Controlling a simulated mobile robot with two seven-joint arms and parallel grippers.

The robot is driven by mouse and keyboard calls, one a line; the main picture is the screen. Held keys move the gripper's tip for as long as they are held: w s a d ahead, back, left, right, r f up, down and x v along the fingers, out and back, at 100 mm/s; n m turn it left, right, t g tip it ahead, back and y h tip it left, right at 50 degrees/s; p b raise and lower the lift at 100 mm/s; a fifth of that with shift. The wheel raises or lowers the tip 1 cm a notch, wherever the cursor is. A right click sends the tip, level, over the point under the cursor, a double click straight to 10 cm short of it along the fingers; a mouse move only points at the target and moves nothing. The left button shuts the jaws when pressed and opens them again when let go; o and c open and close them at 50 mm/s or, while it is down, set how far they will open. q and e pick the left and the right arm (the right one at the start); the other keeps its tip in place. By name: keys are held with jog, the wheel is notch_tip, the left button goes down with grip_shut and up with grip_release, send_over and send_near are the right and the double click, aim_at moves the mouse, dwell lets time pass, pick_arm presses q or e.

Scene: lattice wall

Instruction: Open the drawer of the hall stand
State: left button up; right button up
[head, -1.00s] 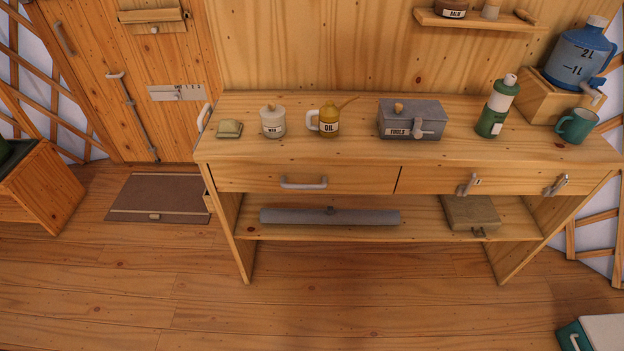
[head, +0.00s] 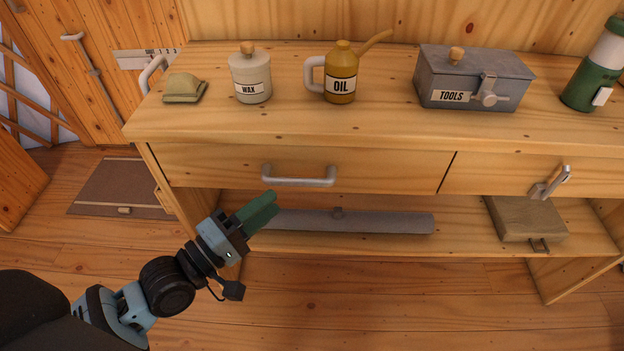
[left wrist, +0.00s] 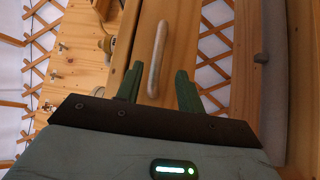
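In the left wrist view the fingers (left wrist: 158,82) are spread apart with nothing held. The handle (left wrist: 157,60) there lies ahead, lined up between them. I cannot tell whether they touch it. My right gripper is not in view.
On the top stand a sponge-like block (head: 184,90), a wax jar (head: 250,78), an oil can (head: 341,80), a tools box (head: 470,80) and a green bottle (head: 597,70). A grey roll (head: 350,221) and a flat box (head: 525,219) lie on the lower shelf. A latch (head: 551,183) is on the right front.

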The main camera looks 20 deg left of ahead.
aim_at(298, 179)
pick_arm(q)
jog(key=shift+x, duration=4)
jog(key=shift+r, duration=0.1)
jog(key=shift+s, duration=0.1)
grip_shut()
